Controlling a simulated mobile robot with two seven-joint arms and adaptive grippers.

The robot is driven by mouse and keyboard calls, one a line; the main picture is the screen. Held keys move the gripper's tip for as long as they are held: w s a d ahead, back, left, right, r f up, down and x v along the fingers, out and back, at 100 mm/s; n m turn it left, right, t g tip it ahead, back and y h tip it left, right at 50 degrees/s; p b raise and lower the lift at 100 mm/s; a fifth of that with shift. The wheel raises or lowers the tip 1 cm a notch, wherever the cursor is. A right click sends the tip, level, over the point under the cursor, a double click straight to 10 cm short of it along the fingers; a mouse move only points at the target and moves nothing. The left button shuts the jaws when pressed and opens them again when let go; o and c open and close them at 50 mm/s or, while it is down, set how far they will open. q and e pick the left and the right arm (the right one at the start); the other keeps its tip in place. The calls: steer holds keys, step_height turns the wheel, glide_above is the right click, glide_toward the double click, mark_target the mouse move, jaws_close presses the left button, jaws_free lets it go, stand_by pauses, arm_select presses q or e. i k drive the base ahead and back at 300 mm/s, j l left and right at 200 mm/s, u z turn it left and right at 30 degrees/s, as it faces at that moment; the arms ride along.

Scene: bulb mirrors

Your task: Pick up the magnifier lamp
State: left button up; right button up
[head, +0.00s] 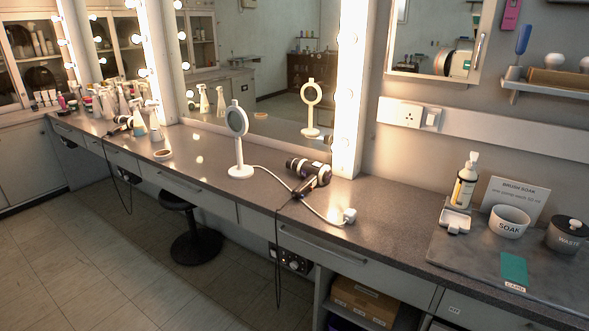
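The magnifier lamp (239,140) stands upright on the grey counter. It has a round head with a pale rim, a thin white stem and a round white base. A white cord runs from its base to the right and ends at a white plug or adapter (349,215) on the counter. The lamp's reflection shows in the mirror behind it. Neither of my grippers is in the head view.
A dark hair dryer (308,171) lies right of the lamp, its cord hanging over the counter's front edge. A small round dish (163,155) sits to the left. A stool (195,240) stands on the floor below. A soak bowl (508,222) stands far right.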

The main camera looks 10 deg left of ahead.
mark_target(241, 171)
steer(key=i+j+z, duration=0.1)
steer(key=z, duration=0.3)
steer(key=j+z, duration=0.25)
steer(key=z, duration=0.15)
steer(key=j+z, duration=0.2)
steer(key=z, duration=0.2)
steer(key=j+z, duration=0.3)
steer(key=j, duration=0.2)
steer(key=j+z, duration=0.35)
steer(key=k+j+z, duration=0.15)
steer(key=j, duration=0.2)
steer(key=j+z, duration=0.1)
steer(key=j, duration=0.25)
steer(key=k+j+z, duration=0.15)
steer(key=k+j, duration=0.15)
steer(key=j, duration=0.25)
steer(key=k+j+z, duration=0.1)
steer(key=j, duration=0.3)
steer(key=k+j, duration=0.25)
steer(key=j, duration=0.15)
steer(key=k+j, duration=0.15)
steer(key=j, duration=0.25)
steer(key=k+j+z, duration=0.1)
steer(key=j, duration=0.3)
steer(key=k, duration=0.1)
